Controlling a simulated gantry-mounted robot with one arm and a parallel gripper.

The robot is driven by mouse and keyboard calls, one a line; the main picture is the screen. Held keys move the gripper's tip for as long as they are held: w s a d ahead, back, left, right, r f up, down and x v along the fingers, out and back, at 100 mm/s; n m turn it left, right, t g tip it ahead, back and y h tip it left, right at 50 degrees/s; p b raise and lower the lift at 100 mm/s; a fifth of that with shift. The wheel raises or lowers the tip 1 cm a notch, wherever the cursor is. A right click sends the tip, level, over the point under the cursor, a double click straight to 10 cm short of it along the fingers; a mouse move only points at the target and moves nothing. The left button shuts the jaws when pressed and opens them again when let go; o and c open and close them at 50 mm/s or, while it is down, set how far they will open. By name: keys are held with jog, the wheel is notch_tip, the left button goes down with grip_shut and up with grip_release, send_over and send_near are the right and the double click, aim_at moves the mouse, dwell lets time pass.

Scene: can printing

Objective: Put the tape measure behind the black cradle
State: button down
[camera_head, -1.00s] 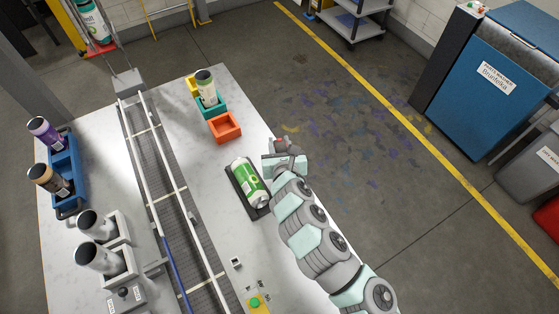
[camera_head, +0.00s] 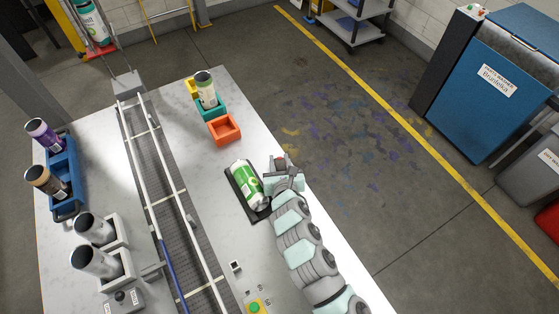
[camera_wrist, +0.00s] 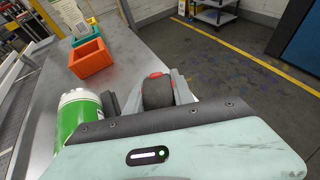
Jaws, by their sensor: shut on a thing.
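The tape measure (camera_wrist: 157,92), dark grey with red parts, is held between the fingers of my gripper (camera_wrist: 150,95) in the wrist view. In the head view my gripper (camera_head: 282,168) is at the table's right edge, with a red bit of the tape measure (camera_head: 281,162) showing at its tip. The black cradle (camera_head: 236,196) lies on the table just left of my gripper, holding a green and white can (camera_head: 247,184). The can also shows at the left in the wrist view (camera_wrist: 76,118). I cannot tell whether the tape measure touches the table.
An orange bin (camera_head: 224,130) and a teal bin (camera_head: 211,110) with a can stand beyond the cradle. A conveyor (camera_head: 165,190) runs along the left. Bare white tabletop (camera_head: 240,98) lies between the orange bin and the right edge.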

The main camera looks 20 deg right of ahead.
jog(key=c, duration=1.1)
grip_release()
jog(key=shift+f, duration=0.1)
jog(key=shift+r, duration=0.3)
jog(key=p+v, duration=0.1)
jog(key=v, duration=0.9)
jog(key=shift+s+r+p, duration=0.15)
jog(key=shift+s+p, duration=0.15)
jog(key=shift+s, duration=0.05)
jog(key=shift+s+a+r, duration=0.2)
jog(key=shift+s+a, duration=0.1)
jog(key=shift+s, duration=0.2)
